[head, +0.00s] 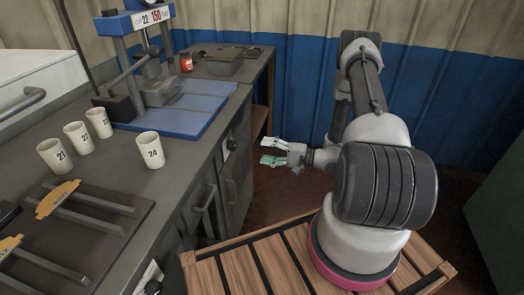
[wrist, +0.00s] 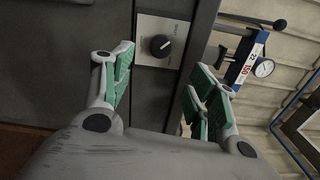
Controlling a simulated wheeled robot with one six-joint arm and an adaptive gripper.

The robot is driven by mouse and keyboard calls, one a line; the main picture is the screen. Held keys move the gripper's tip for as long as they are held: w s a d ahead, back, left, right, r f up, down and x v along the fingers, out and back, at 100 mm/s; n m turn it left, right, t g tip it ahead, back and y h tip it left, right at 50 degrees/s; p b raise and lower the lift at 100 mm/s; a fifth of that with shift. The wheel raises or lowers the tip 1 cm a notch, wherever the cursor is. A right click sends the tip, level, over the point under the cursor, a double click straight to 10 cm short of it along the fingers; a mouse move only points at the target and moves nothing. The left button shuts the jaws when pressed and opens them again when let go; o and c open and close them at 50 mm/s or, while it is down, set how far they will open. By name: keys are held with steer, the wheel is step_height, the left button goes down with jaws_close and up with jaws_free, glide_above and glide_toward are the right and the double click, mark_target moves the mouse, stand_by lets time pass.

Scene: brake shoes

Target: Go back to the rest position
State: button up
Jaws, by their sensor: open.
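My gripper (head: 272,152) is in the right half of the head view, beside the workbench and over the gap in front of the blue wall. Its green-padded fingers are spread apart with nothing between them. In the wrist view my gripper (wrist: 165,95) also shows open and empty. It faces the cabinet front with a black knob (wrist: 160,45) on a pale plate. The fingers look apart from the cabinet.
The workbench (head: 195,140) holds several numbered cups, among them cup 24 (head: 150,150). A blue press (head: 185,112) stands behind them, with a red jar (head: 186,62) further back. Brake shoes (head: 58,198) lie on a dark tray at the left. A slatted wooden platform (head: 215,272) is under my arm.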

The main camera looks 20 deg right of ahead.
stand_by(0.4)
steer(key=s+a+f+m+g, duration=0.25)
steer(key=s+g, duration=0.25)
steer(key=s, duration=0.3)
steer(key=s+d+r+n+g+h, duration=0.1)
steer(key=s+d+r+n+g, duration=0.1)
steer(key=s+r+g, duration=0.6)
steer(key=s+d+r+n+h, duration=0.2)
steer(key=s+d+r+h, duration=0.25)
steer(key=r, duration=0.35)
steer(key=s+d+r+n+h, duration=0.3)
steer(key=r+h, duration=0.3)
steer(key=r, duration=0.2)
steer(key=s+a+r+n+t+h, duration=0.1)
steer(key=r+n+t, duration=0.1)
steer(key=r, duration=0.5)
steer(key=s+a+r+n+t+h, duration=0.1)
steer(key=r+t, duration=0.3)
steer(key=r, duration=0.4)
steer(key=shift+s+n+t+h, duration=0.4)
steer(key=shift+s+n+h, duration=0.15)
steer(key=shift+s+n, duration=0.15)
